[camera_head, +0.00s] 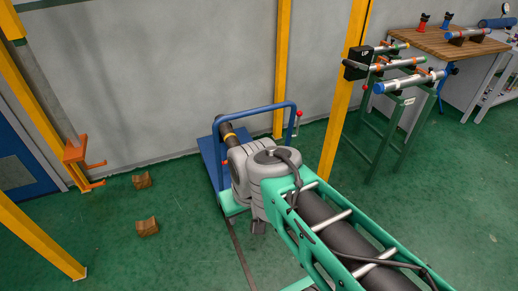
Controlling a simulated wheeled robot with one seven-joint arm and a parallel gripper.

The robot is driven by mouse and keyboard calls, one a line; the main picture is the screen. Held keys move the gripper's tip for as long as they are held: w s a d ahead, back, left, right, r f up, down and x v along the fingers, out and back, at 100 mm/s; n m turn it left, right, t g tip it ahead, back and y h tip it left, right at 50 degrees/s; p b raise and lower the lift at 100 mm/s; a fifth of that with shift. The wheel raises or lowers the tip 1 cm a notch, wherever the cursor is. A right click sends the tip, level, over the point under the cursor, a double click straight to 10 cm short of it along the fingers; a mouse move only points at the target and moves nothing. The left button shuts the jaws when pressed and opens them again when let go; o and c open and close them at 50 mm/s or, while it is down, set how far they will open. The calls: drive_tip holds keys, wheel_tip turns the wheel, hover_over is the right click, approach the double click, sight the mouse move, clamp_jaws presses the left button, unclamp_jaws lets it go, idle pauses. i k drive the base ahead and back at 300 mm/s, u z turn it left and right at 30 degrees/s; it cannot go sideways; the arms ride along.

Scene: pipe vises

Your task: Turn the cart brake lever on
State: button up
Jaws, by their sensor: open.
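The cart has a blue tube handle (262,107) and a blue deck (207,155), and stands near the wall in the middle of the view. A thin pale lever with a red knob (299,114) stands upright at the handle's right post and looks like the brake lever. Its lower end is partly hidden. A small red part (224,162) shows at the cart's left side; I cannot tell what it is. My arm reaches in from the lower right and covers much of the cart. My gripper cannot be made out.
Yellow posts (344,95) stand right of the cart and at the left. A green pipe stand (386,135) holds several pipes at right, before a wooden bench (440,42). Two wooden blocks (141,181) lie on the floor at left, near an orange bracket (76,151).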

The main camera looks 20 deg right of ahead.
sight(299, 113)
drive_tip(key=u, duration=2.05)
drive_tip(key=k, duration=1.1)
drive_tip(key=z, duration=1.55)
drive_tip(key=i, duration=1)
drive_tip(key=z, duration=0.05)
